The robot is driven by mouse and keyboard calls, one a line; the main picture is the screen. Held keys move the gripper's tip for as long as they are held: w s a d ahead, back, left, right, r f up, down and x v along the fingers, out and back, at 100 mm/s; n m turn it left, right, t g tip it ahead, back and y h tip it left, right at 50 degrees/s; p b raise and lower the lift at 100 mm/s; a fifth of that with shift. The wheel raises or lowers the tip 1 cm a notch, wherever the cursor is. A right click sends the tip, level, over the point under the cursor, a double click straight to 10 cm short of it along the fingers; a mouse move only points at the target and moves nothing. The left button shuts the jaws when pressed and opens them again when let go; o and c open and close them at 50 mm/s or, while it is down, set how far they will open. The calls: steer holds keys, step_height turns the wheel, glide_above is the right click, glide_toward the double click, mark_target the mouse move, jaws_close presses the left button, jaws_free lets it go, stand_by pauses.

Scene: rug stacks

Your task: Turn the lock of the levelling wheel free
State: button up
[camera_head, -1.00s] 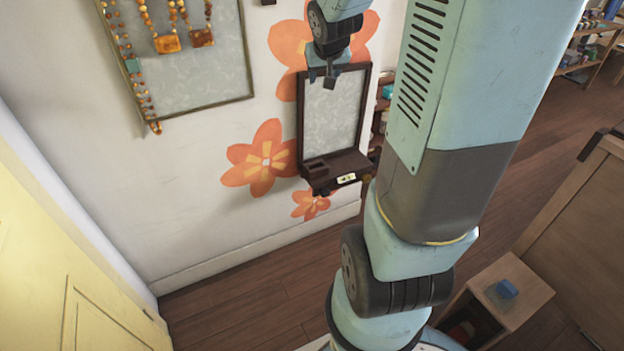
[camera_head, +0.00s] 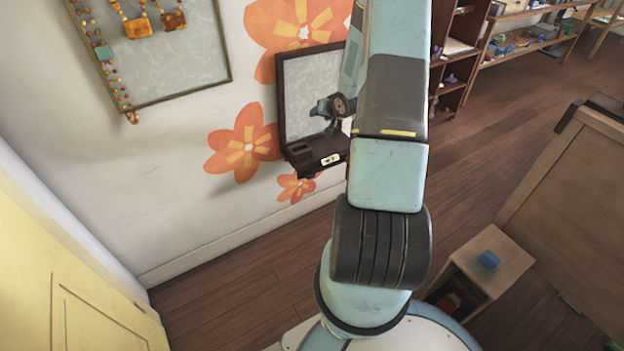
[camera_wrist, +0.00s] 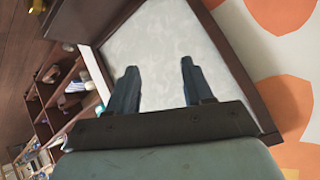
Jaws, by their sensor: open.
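A dark wooden wall frame with a pale mottled panel (camera_head: 300,85) hangs on the white wall, with a small dark shelf (camera_head: 302,160) at its foot. A pale label (camera_head: 331,159) is on the shelf's front edge. In the wrist view, brass-coloured pieces (camera_wrist: 52,17) show near the shelf's dark wood at upper left; I cannot tell whether they are the levelling wheel or its lock. My gripper (camera_head: 318,108) is in front of the panel, just above the shelf. In the wrist view its fingers (camera_wrist: 158,67) are apart and empty, with the panel behind them.
A larger frame with amber necklaces (camera_head: 215,82) hangs at left. Shelving (camera_head: 455,85) stands to the right of the wall frame. A low wooden stand (camera_head: 515,258) with a blue block is at lower right. Wooden floor (camera_head: 225,300) lies clear along the wall.

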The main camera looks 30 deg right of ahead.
step_height(320, 180, down, 11)
steer(key=s+d+m+t+y, duration=0.1)
steer(key=s+m, duration=0.1)
steer(key=m+t, duration=0.7)
steer(key=m, duration=0.3)
glide_toward(312, 177)
steer(key=shift+h, duration=0.3)
steer(key=w, duration=0.9)
steer(key=shift+w+a+f, duration=0.2)
steer(key=shift+w+a, duration=0.1)
steer(key=shift+a, duration=0.05)
steer(key=shift+c, duration=0.5)
jaws_close()
